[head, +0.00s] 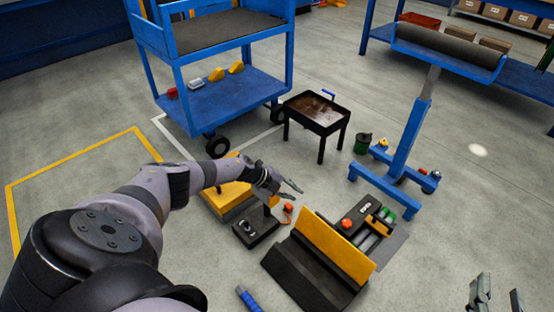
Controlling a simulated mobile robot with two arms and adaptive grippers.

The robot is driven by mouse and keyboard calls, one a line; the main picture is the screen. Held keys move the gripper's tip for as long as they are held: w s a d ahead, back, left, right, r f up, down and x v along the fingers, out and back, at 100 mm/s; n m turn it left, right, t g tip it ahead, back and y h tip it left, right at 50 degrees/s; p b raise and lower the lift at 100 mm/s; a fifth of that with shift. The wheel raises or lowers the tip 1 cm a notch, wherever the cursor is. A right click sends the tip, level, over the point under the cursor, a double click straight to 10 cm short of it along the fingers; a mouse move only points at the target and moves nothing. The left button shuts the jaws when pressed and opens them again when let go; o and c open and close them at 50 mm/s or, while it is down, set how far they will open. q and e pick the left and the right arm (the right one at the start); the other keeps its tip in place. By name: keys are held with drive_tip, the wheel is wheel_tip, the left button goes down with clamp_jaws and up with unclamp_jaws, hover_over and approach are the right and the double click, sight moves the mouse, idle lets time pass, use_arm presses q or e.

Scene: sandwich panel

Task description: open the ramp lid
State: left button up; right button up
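A yellow slanted panel (338,248) with a black sloped base (305,276) stands on the floor at lower centre; it looks like a ramp, but I cannot tell which part is its lid. A black low stand (318,112) with a brown-stained top and a small blue handle stands behind it. My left gripper (288,196) is above the floor between them, up and left of the yellow panel; its fingers look apart, with nothing between them. My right gripper (499,298) is at the lower right edge, partly cut off, fingers apart and empty.
A black box with a lever (255,231) and a yellow block (226,197) sit below my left arm. A black machine with an orange knob (348,222) adjoins the panel. A blue cart (218,100) and a blue roller stand (405,135) stand behind.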

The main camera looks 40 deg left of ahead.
use_arm(q)
drive_tip(key=v, duration=1)
drive_tip(key=shift+r, duration=0.3)
drive_tip(key=shift+s, duration=0.15)
drive_tip(key=shift+c, duration=0.6)
